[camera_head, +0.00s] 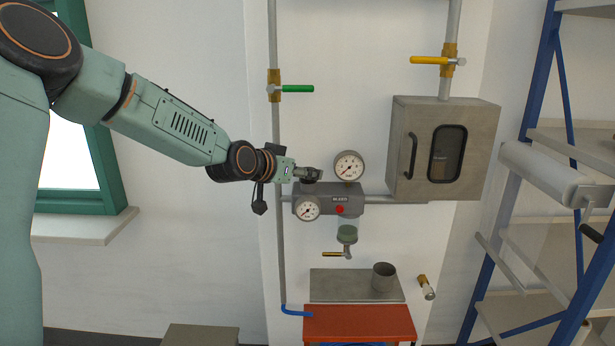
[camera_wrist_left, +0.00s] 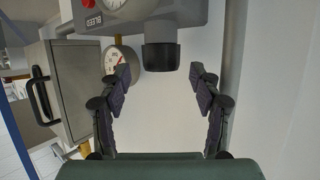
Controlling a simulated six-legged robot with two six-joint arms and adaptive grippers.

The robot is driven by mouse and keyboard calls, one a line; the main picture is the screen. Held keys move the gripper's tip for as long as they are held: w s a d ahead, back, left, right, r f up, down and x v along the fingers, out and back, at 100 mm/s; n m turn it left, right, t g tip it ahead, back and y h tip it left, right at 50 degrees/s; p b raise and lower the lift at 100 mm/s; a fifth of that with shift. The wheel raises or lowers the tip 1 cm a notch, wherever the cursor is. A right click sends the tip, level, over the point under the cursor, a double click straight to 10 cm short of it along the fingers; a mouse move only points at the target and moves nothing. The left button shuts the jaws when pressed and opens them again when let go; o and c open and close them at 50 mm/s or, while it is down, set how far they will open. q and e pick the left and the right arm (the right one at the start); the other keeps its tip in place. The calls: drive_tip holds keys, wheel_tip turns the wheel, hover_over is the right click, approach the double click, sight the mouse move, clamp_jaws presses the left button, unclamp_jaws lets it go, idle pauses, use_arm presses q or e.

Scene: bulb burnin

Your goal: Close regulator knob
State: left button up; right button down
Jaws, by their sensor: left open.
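The grey regulator block (camera_head: 330,203) with a "BLEED" label is fixed to the pipework on the wall. Its black knob (camera_wrist_left: 161,57) sticks out of the block and shows in the wrist view, where the block appears upside down. My left gripper (camera_head: 308,173) is at the top left of the block. In the wrist view my left gripper (camera_wrist_left: 160,78) is open, with one finger on each side of the knob's line. The knob's end lies just beyond the fingertips, and I see no contact. In the head view the gripper largely hides the knob.
A large gauge (camera_head: 348,165) stands close right of the gripper; a small gauge (camera_head: 307,208) and red button (camera_head: 340,209) are on the block. A grey cabinet (camera_head: 441,150) hangs to the right. A vertical pipe with a green-handled valve (camera_head: 297,89) runs left. A cup (camera_head: 384,276) stands below.

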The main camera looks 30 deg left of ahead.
use_arm(q)
drive_tip(key=shift+x, duration=1.7)
drive_tip(key=shift+s+a, duration=0.1)
drive_tip(key=shift+s, duration=0.1)
drive_tip(key=shift+w+f, duration=0.1)
drive_tip(key=shift+w, duration=0.1)
drive_tip(key=c, duration=1.2)
